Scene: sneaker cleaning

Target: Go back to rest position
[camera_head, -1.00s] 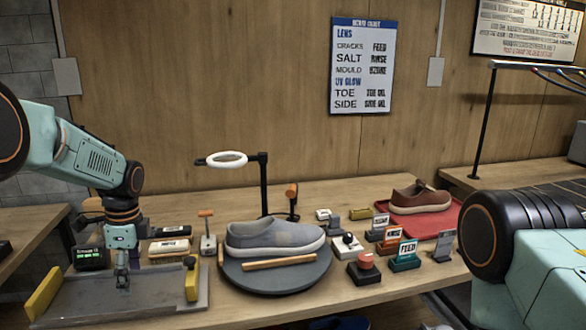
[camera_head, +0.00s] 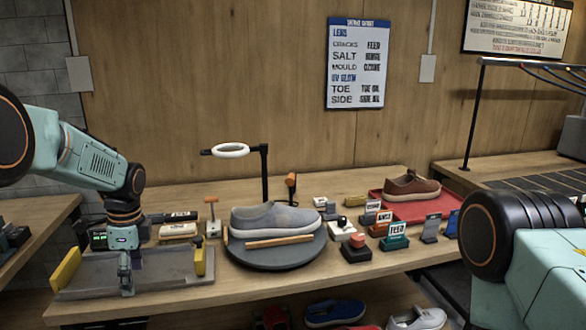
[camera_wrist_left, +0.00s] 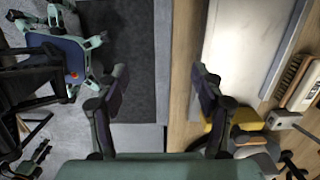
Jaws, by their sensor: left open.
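My left gripper (camera_head: 126,284) hangs fingers down over the front part of the grey metal tray at the left of the bench. In the left wrist view its two fingers (camera_wrist_left: 157,88) are spread apart with nothing between them. Only part of my right arm shows at the right edge of the head view; its gripper is out of frame. A grey-blue sneaker (camera_head: 277,219) sits on the dark round turntable (camera_head: 275,258), clear of my left gripper.
The grey tray (camera_head: 180,283) has yellow end blocks. A ring lamp (camera_head: 231,150) stands behind the turntable. Labelled blocks, including FEED (camera_head: 394,238), stand to its right. A brown sneaker (camera_head: 411,186) sits on a red tray (camera_head: 420,211). More shoes (camera_head: 335,312) lie below the bench.

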